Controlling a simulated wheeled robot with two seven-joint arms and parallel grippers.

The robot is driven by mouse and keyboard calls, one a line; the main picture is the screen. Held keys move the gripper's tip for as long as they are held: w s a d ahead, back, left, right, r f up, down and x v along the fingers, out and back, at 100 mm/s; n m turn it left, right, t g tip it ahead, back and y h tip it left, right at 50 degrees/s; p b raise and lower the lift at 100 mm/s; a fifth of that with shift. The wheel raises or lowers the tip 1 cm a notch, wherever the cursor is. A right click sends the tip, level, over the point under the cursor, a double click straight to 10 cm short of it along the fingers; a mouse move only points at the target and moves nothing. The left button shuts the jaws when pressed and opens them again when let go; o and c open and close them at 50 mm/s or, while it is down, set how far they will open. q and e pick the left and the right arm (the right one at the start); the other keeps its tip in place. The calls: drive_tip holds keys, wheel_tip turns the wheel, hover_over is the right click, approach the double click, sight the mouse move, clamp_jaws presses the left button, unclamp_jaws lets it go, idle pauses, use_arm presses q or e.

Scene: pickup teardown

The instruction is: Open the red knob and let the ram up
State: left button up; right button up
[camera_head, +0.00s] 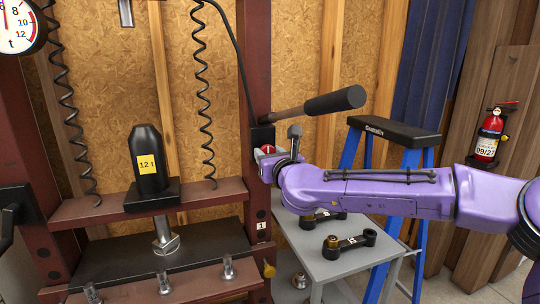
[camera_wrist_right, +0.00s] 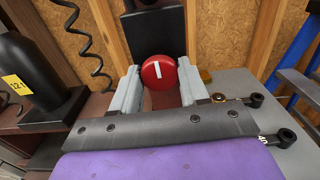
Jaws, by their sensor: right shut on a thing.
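The red knob (camera_head: 267,149) is on the right post of the press, below the black pump handle (camera_head: 335,101). In the right wrist view the knob (camera_wrist_right: 158,72) shows a white bar, nearly upright and slightly tilted. My right gripper (camera_wrist_right: 160,84) is shut on it, one grey finger on each side. In the head view the same gripper (camera_head: 275,168) is partly hidden by its own wrist. The black 12 t cylinder (camera_head: 148,185) stands on the red crossbeam. The silver ram (camera_head: 165,235) shows below it, its lower end near the dark plate.
A gauge (camera_head: 20,22) is at the top left. Coil springs (camera_head: 203,90) hang beside the cylinder. A grey table (camera_head: 325,269) with black links (camera_head: 349,241) stands right of the press, before a blue stepladder (camera_head: 393,133). A fire extinguisher (camera_head: 488,138) is far right.

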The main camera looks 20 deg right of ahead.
drive_tip(key=shift+n+p, duration=1.05)
drive_tip(key=shift+n, duration=6.75)
drive_tip(key=o, duration=1)
drive_tip(key=shift+o, duration=0.2)
